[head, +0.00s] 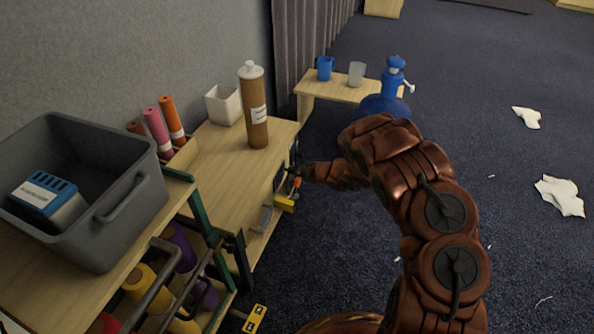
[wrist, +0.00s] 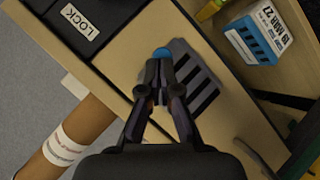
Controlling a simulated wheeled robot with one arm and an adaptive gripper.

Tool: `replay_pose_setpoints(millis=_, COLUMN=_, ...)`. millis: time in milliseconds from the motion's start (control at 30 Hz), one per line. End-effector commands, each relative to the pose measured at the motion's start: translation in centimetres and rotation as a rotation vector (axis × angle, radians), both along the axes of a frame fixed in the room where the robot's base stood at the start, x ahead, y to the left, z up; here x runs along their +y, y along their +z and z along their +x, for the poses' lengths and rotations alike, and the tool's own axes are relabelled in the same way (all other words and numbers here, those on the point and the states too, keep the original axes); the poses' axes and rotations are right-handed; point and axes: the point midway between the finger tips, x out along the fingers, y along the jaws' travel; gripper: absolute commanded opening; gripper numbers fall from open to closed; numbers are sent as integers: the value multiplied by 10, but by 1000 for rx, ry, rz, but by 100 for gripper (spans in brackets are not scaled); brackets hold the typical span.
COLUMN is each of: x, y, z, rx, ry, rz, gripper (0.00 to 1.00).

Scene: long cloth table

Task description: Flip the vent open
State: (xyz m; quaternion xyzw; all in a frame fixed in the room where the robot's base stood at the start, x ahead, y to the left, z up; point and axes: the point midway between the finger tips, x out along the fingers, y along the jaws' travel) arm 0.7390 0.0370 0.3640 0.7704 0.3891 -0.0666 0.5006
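The vent (wrist: 208,88) is a dark grey plate with several slots, set in a pale wooden panel in the wrist view. A small round blue knob (wrist: 162,53) sits at its upper left end. My gripper (wrist: 162,66) points at the knob, its two dark fingers close together with their tips right at it. The fingers partly cover the vent's left side. I cannot tell whether the tips grip the knob or only lie in front of it. In the head view my gripper (head: 298,174) is at the front side of the wooden cabinet (head: 222,165), and the vent is not clear there.
In the wrist view, a dark box labelled LOCK (wrist: 80,22) is at upper left and a blue-and-white dated box (wrist: 257,35) at upper right. A brown bottle (head: 257,115) stands on the cabinet. A grey bin (head: 125,160) is at left. Open carpet lies right.

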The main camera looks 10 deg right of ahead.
Motion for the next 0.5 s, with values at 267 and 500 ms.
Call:
replay_pose_setpoints(millis=267, x=7, y=12, z=-6, rx=-4, ry=4, rz=2, gripper=0)
replay_pose_setpoints(millis=500, x=6, y=37, z=-26, rx=-3, ry=3, rz=-3, gripper=0)
